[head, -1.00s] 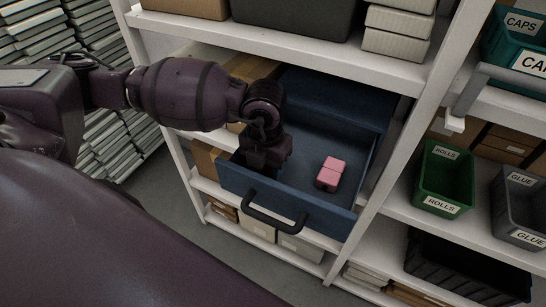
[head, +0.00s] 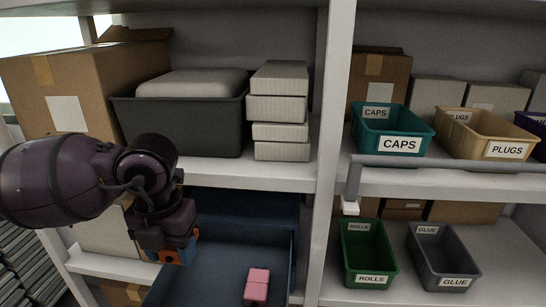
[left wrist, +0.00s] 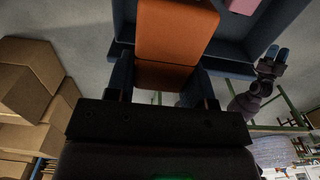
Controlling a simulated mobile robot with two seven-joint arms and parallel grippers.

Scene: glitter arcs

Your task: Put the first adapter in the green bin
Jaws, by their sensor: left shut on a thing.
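My left gripper (head: 178,252) is shut on an orange block (head: 184,246), taken to be the first adapter, at the left side of the open blue drawer (head: 215,275). In the left wrist view the orange block (left wrist: 176,30) sits between the two dark blue fingers. A pink block (head: 257,287) lies inside the drawer, apart from the gripper. The green bin (head: 367,262), labelled ROLLS, stands on the shelf to the right, beyond a white upright. My right gripper (left wrist: 277,53) shows small in the left wrist view, its two blue fingertips apart.
A white upright (head: 332,170) parts the drawer from the green bin. A grey rail (head: 450,163) runs along the shelf edge above the bins. A grey GLUE bin (head: 442,262) stands right of the green bin. Teal CAPS (head: 391,132) and tan PLUGS (head: 487,135) bins are above.

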